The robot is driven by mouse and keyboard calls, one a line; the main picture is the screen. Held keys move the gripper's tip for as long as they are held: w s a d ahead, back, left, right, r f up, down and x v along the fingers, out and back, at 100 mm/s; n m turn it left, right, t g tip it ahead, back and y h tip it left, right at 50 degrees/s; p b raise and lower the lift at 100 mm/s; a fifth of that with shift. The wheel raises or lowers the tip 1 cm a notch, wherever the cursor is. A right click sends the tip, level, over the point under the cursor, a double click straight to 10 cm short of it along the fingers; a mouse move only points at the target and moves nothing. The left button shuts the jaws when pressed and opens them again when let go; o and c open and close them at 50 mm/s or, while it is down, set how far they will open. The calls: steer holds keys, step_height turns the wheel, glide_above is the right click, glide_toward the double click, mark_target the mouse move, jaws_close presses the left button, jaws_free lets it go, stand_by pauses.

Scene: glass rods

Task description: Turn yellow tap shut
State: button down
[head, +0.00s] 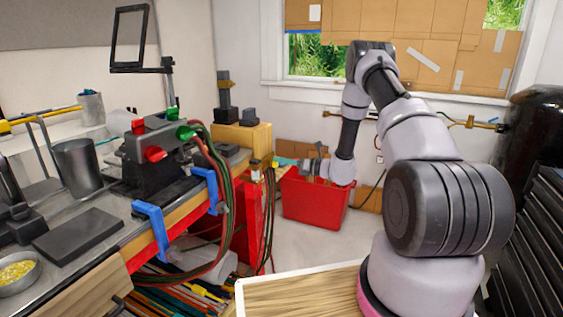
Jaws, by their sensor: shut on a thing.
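My arm reaches up and over, then down to the red bin in the middle of the head view. My gripper (312,166) looks small and grey there, at the bin's upper edge and left of my wrist. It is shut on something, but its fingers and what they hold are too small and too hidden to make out. I cannot pick out a yellow tap with certainty. A brass-yellow fitting (470,123) sits on the wall pipe at the right, behind my arm and well apart from my gripper.
The red bin (312,207) stands on the floor. At the left, a bench carries a black torch (150,160) with red and green knobs, and hoses hang from it. Blue clamps (152,228) grip the bench edge. A wooden-topped surface (300,297) is in front. A dark drawer cabinet (538,200) stands right.

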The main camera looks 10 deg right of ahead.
steer(key=m, duration=0.8)
steer(key=f+m, duration=0.1)
steer(key=m, duration=0.3)
steer(key=shift+w+d, duration=0.2)
steer(key=shift+d, duration=0.05)
steer(key=shift+m, duration=0.3)
steer(key=c, duration=0.8)
jaws_free()
steer(key=shift+c, duration=0.2)
steer(key=v, duration=1)
steer(key=shift+s+d, duration=0.25)
steer(key=shift+d, duration=0.05)
